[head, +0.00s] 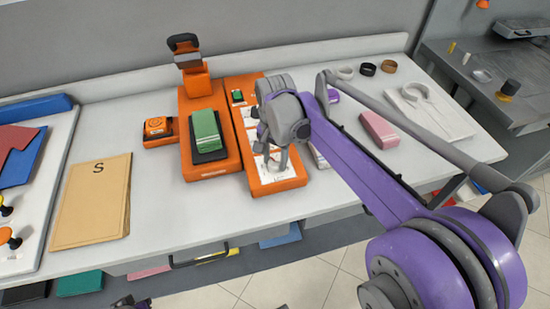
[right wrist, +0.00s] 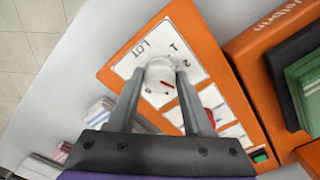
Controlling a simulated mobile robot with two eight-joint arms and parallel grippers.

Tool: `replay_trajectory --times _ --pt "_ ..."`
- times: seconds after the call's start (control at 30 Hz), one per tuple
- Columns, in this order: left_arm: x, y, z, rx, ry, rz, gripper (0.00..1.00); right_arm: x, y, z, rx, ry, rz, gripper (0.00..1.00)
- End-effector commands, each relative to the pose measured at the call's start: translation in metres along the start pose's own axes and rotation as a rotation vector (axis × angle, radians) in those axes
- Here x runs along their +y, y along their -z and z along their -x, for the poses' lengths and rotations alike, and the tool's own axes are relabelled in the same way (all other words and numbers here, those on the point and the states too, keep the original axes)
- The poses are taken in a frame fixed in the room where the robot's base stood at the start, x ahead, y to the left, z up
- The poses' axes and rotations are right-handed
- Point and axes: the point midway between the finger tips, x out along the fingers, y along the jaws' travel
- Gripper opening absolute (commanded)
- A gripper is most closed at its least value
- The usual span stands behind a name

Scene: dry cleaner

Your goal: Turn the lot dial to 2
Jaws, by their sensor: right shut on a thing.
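The lot dial (right wrist: 160,70) is a pale round knob on a white plate marked LOT, 1 and 2 in the right wrist view. A short red mark shows on its lower right side in that view; which number it stands for is unclear. My right gripper (right wrist: 159,78) is shut on the dial, one finger on each side. In the head view my right gripper (head: 271,155) reaches down onto the orange panel (head: 283,184) that bears the dial, and the dial is mostly hidden there. A small grey part at the bottom edge may be my left gripper (head: 130,302).
An orange machine (head: 225,166) with a green and black block stands left of the panel. A green button (right wrist: 260,156) is on the panel near my gripper. A pink block (head: 380,129) lies to the right. A brown envelope (head: 92,203) marked S lies left.

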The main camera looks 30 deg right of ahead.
Motion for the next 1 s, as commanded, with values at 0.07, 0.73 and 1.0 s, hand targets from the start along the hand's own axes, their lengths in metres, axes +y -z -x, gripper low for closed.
replay_trajectory --times 0.07,0.73,1.0 --pt "0.0000 0.0000 0.0001 0.000 0.000 0.000 0.00 -0.0001 0.0000 0.0002 0.000 0.000 0.002 0.00" --pt "0.0000 0.0049 0.0064 0.003 0.000 0.000 0.00 -0.0001 0.0001 0.0006 0.000 0.000 0.371 0.00" --pt "0.0000 0.0069 0.0091 0.004 0.000 0.000 0.00 -0.0001 0.0001 0.0006 0.000 0.000 0.583 0.00"
